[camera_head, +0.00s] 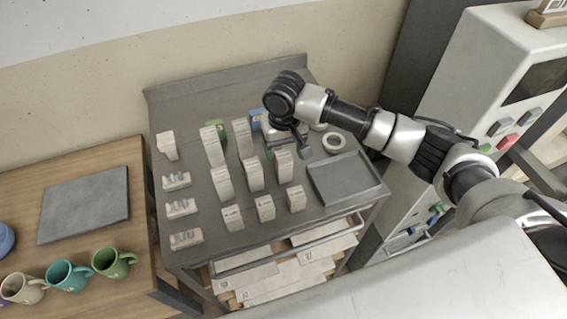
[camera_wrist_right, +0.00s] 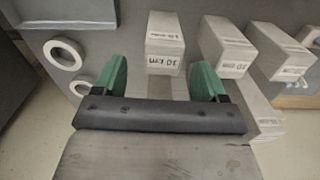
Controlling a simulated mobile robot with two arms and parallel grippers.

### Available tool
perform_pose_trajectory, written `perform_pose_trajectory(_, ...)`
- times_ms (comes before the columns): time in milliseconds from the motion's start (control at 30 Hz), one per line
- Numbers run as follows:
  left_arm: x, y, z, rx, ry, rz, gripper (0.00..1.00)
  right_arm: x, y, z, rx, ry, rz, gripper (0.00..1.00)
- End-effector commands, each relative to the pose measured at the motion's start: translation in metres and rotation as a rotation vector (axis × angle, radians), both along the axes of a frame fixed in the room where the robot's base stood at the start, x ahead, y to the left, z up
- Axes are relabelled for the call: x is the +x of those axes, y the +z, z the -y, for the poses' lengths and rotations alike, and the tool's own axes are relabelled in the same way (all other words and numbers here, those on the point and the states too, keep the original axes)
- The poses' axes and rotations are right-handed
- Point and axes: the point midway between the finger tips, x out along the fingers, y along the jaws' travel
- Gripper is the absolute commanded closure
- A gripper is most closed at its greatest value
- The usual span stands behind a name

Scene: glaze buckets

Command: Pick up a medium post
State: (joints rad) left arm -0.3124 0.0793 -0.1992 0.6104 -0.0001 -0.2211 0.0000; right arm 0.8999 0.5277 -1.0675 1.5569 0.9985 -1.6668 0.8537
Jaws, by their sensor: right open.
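Pale grey posts stand upright on the grey table (camera_head: 330,225) in rows by height. The medium posts are a left one (camera_head: 222,183), a middle one (camera_head: 254,175) and a right one (camera_head: 284,166). Taller posts (camera_head: 211,147) stand behind them and shorter ones (camera_head: 265,208) in front. My right gripper (camera_head: 302,146) is beside the top of the right medium post. In the right wrist view its green fingers (camera_wrist_right: 160,82) are open, with a post marked "10 cm" (camera_wrist_right: 164,52) ahead between them. Whether they touch it I cannot tell. My left gripper is out of view.
A shallow grey tray (camera_head: 345,199) lies right of the posts, with a white ring (camera_head: 333,142) behind it. Small holders (camera_head: 181,208) line the table's left side. Mugs (camera_head: 68,274) stand on the wooden table at left. Drawers (camera_head: 268,283) stand open in front.

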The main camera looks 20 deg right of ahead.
Motion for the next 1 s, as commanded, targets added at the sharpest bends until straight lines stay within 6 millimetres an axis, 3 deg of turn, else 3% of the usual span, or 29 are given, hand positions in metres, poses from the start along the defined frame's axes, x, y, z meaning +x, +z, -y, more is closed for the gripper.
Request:
perform_pose_trajectory(100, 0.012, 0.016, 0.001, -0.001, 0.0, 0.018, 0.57, -0.005, -0.015, -0.003, -0.001, 0.0, -0.005, 0.28)
perform_pose_trajectory(233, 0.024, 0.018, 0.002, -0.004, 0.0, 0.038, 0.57, -0.004, -0.033, -0.003, -0.001, 0.0, -0.002, 0.28)
perform_pose_trajectory(533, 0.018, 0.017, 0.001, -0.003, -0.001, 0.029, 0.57, -0.004, -0.04, -0.003, 0.0, 0.001, 0.0, 0.28)
perform_pose_trajectory(933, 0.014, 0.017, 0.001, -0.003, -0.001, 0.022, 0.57, -0.004, -0.039, -0.003, 0.0, 0.001, 0.0, 0.89)
perform_pose_trajectory(1000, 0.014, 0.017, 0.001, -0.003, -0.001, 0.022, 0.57, -0.004, -0.038, -0.003, 0.0, 0.001, 0.001, 0.91)
